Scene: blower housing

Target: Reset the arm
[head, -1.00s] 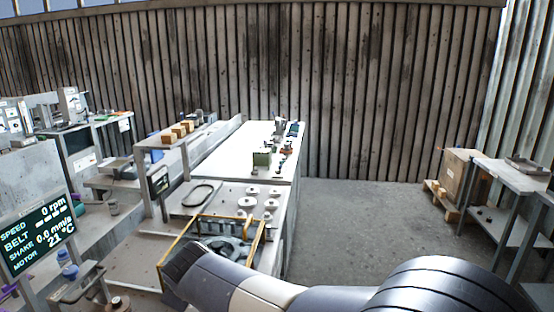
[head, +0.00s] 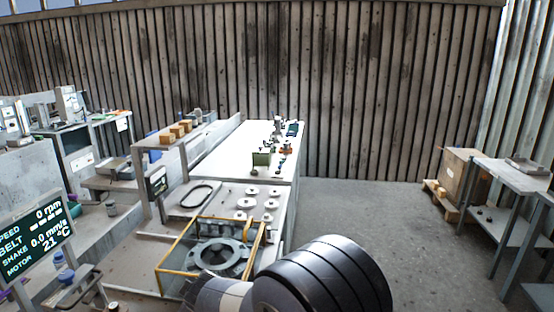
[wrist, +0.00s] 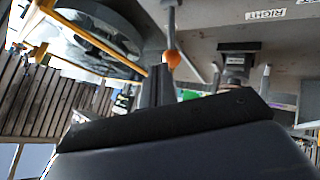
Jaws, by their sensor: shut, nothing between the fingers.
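My gripper (wrist: 160,74) shows in the wrist view as two narrow fingers side by side beyond a wide dark bar; it is shut and empty. In the head view my arm comes in at the bottom centre, in front of the near end of the bench, and the gripper's fingers cannot be made out there. The yellow-framed housing (head: 178,271) with a dark round impeller (head: 220,256) lies just behind and left of the arm. The impeller also shows at the upper left of the wrist view (wrist: 100,35). An orange-tipped lever (wrist: 173,58) appears close to the fingertips.
The white bench (head: 235,150) runs back with small parts on it. Several pale discs (head: 246,203) and a black belt (head: 196,194) lie nearer. A readout screen (head: 38,235) stands at left. Open floor (head: 370,215) lies at right, before a grey table (head: 510,177).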

